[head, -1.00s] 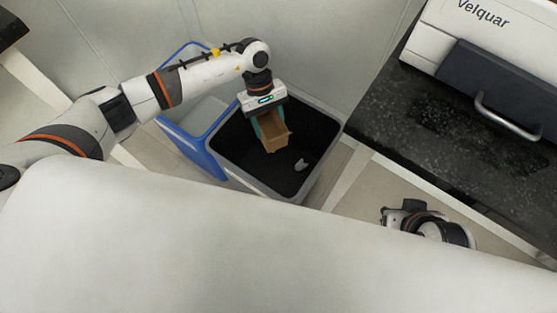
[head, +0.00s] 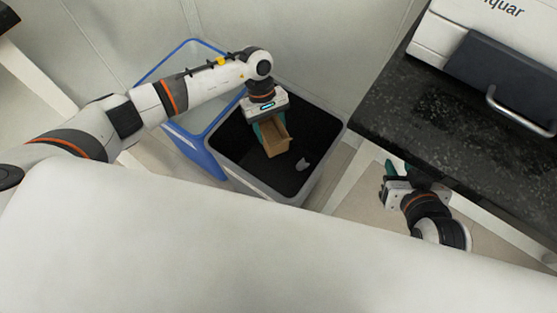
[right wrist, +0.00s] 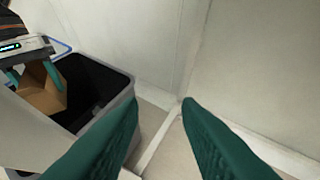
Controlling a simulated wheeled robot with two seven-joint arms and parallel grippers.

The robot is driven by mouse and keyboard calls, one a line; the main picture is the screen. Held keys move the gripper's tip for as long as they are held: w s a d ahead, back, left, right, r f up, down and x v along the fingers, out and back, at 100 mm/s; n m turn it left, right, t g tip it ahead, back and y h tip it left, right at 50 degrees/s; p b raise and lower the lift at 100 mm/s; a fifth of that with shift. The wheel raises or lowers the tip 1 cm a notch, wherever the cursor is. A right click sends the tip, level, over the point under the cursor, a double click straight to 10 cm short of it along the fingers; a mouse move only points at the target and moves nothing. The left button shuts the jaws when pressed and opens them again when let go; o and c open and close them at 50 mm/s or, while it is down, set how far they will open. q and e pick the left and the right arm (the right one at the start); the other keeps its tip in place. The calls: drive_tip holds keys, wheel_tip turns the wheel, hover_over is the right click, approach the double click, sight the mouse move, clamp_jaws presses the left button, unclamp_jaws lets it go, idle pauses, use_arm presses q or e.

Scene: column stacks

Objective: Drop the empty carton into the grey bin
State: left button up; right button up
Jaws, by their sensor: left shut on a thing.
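The empty carton (head: 274,142) is an open brown cardboard box, tilted, over the opening of the grey bin (head: 330,158). My left gripper (head: 268,130) points down and is shut on the carton's wall. The carton also shows in the right wrist view (right wrist: 42,90), with the grey bin (right wrist: 122,97) around and below it. How far the carton sits below the rim is hard to tell. My right gripper (head: 388,172) is to the right of the bin, beside the dark counter. In the right wrist view its two green fingers (right wrist: 160,125) are apart with nothing between them.
A small pale scrap (head: 302,164) lies inside the bin's dark interior. A blue-rimmed container (head: 208,152) stands left of the bin. A dark speckled counter (head: 400,110) with a white machine (head: 440,35) is at the right. Pale walls stand behind.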

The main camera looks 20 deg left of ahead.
use_arm(q)
drive_tip(key=o, duration=1)
drive_tip(key=shift+o, duration=0.2)
drive_tip(key=shift+w+a+r, duration=0.1)
drive_tip(key=shift+r, duration=0.2)
drive_tip(key=p+v, duration=0.1)
drive_tip(key=v, duration=1)
drive_tip(key=shift+r+p, duration=0.15)
drive_tip(key=shift+p, duration=0.2)
use_arm(e)
drive_tip(key=s+d+f+g+h, duration=0.1)
drive_tip(key=s+d+f+g, duration=0.1)
drive_tip(key=s, duration=0.4)
drive_tip(key=f+g, duration=0.1)
drive_tip(key=g, duration=0.1)
drive_tip(key=shift+s+d+f+g, duration=0.15)
drive_tip(key=shift+s+f+g, duration=0.05)
drive_tip(key=shift+f+g, duration=0.15)
use_arm(q)
drive_tip(key=shift+a, duration=0.1)
use_arm(e)
drive_tip(key=shift+s, duration=0.1)
